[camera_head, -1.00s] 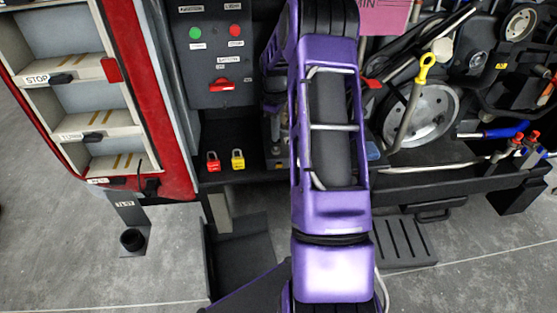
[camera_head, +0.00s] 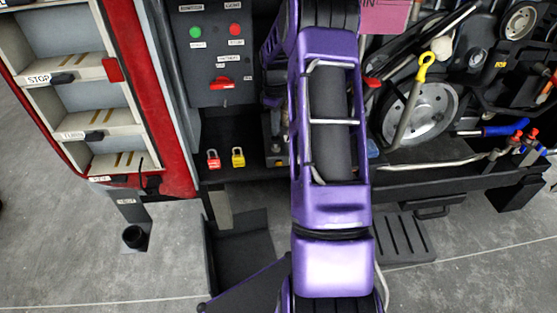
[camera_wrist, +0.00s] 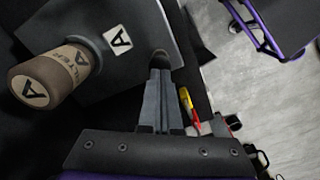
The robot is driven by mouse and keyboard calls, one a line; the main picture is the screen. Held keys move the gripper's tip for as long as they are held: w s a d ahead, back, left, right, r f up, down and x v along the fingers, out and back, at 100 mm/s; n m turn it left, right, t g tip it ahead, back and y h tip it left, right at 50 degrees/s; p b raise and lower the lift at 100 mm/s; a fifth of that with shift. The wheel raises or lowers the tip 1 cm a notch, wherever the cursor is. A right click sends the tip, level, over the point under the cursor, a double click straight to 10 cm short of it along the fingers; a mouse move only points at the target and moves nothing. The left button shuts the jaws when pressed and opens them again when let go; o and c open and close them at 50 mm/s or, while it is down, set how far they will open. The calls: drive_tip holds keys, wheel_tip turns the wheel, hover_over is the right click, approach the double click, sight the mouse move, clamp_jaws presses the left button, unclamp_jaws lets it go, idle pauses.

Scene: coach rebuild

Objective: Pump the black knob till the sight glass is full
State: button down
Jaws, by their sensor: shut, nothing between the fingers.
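My gripper (camera_wrist: 160,65) is shut and empty in the wrist view, its grey fingers together. A dark rounded shape is at the fingertips, against a dark panel (camera_wrist: 115,65); I cannot tell whether it is the black knob or the finger ends. A brown cylinder labelled FILTER and A (camera_wrist: 55,75) sticks out to the left of the fingers, apart from them. In the head view my purple arm covers the middle and hides my gripper. I cannot make out the black knob or the sight glass in either view.
A grey control box (camera_head: 215,60) with green and red buttons and a red switch stands left of my arm. Wheels, hoses and a yellow-ringed dipstick (camera_head: 426,65) crowd the right.

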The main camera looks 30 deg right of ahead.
sight(276, 138)
drive_tip(key=shift+f, duration=0.15)
drive_tip(key=shift+f+b, duration=0.9)
drive_tip(key=shift+f, duration=0.65)
drive_tip(key=shift+r+p, duration=1.2)
drive_tip(key=shift+r, duration=0.45)
drive_tip(key=shift+r, duration=0.15)
wheel_tip(276, 138, up, 4)
drive_tip(key=p, duration=0.3)
drive_tip(key=shift+r, duration=0.9)
